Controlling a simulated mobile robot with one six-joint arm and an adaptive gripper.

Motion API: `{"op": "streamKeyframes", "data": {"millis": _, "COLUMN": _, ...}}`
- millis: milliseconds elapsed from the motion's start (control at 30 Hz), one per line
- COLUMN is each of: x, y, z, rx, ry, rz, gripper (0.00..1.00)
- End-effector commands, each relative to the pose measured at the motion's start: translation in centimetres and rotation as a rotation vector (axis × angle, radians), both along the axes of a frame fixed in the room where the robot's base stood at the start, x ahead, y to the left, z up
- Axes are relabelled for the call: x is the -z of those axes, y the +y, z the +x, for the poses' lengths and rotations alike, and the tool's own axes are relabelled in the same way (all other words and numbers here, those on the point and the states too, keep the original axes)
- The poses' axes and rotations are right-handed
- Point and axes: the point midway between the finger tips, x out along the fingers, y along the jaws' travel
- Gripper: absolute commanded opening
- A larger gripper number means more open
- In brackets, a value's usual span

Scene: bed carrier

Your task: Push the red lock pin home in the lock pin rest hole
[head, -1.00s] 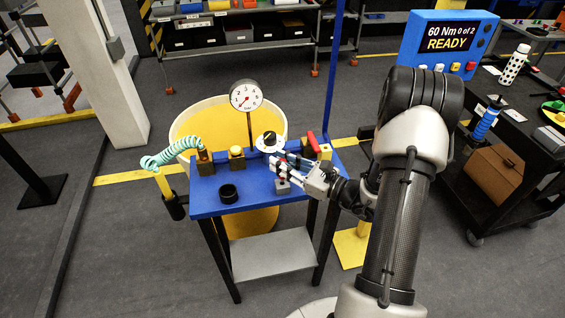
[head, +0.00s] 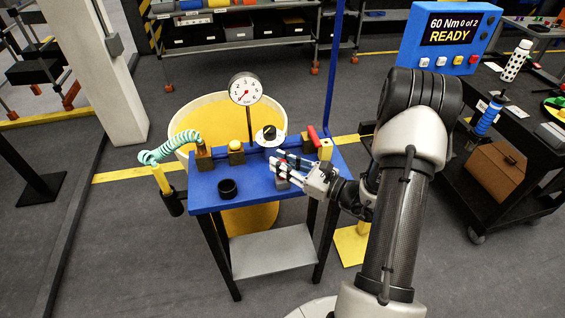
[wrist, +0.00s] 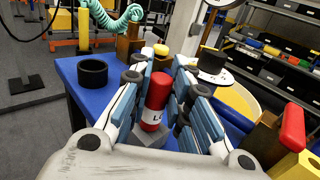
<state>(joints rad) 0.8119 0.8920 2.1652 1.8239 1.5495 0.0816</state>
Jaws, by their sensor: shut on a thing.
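The red lock pin (wrist: 157,95) has a white label with dark letters. In the wrist view it stands between the finger pads of my gripper (wrist: 163,88), which is shut on it. Its lower end meets a grey block (wrist: 147,139), the likely lock pin rest; the hole is hidden, so I cannot tell how deep the pin sits. In the head view my gripper (head: 283,167) is over the right part of the blue table, above the grey block (head: 281,183). The fingers hide most of the pin there.
A red handle (head: 314,136) rises by a yellow block (head: 325,149) right of my gripper. A dial gauge (head: 246,89) stands behind.

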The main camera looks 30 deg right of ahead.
Motion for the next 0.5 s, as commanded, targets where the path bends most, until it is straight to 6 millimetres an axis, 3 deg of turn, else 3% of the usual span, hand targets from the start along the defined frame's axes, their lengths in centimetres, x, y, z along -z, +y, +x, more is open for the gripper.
{"op": "streamKeyframes", "data": {"millis": 67, "x": 0.29, "y": -0.01, "z": 0.00, "rx": 0.000, "ry": 0.000, "rz": 0.000, "gripper": 0.00}}
{"op": "streamKeyframes", "data": {"millis": 100, "x": 0.18, "y": -0.01, "z": 0.00, "rx": 0.000, "ry": 0.000, "rz": 0.000, "gripper": 0.20}}
{"op": "streamKeyframes", "data": {"millis": 400, "x": 0.15, "y": -0.01, "z": 0.00, "rx": 0.000, "ry": 0.000, "rz": 0.000, "gripper": 0.40}}
{"op": "streamKeyframes", "data": {"millis": 500, "x": 0.15, "y": -0.01, "z": 0.00, "rx": 0.000, "ry": 0.000, "rz": 0.000, "gripper": 0.41}}
